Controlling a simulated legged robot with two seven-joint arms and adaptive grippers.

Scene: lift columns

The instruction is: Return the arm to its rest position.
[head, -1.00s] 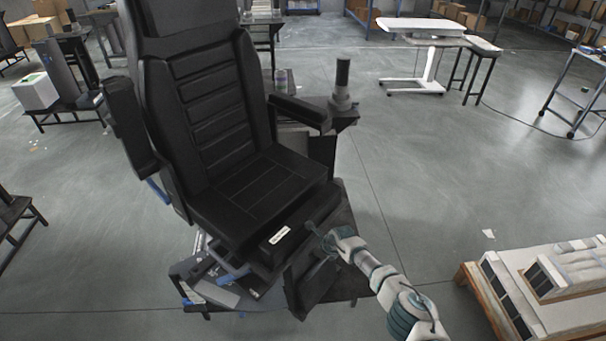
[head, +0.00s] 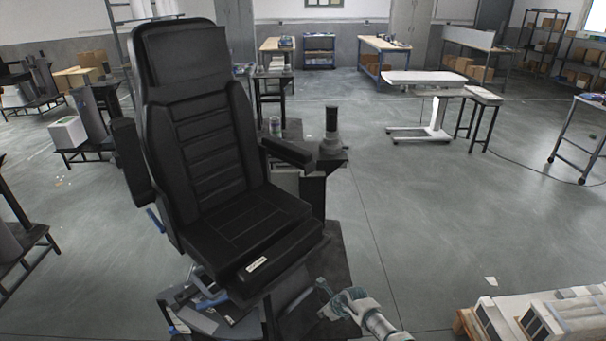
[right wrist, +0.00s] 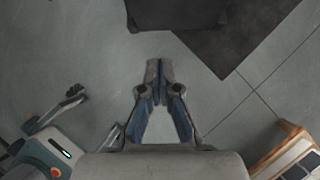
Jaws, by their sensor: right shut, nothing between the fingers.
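My right gripper (head: 324,292) shows at the lower middle of the head view, in front of the chair's base and below the seat. In the right wrist view its fingers (right wrist: 158,80) are closed together with nothing between them, over bare grey floor. The right arm comes in from the bottom of the head view, and only its front part shows. My left arm and gripper are not in the head view. A black padded chair (head: 215,150) stands upright at the centre left, apart from the gripper as far as I can tell.
A dark plate (right wrist: 235,35) lies beyond the fingers in the right wrist view. A wooden pallet with white and black panels (head: 540,315) is at the lower right. A white lift table (head: 425,78) stands farther back. Open floor (head: 430,210) lies between them.

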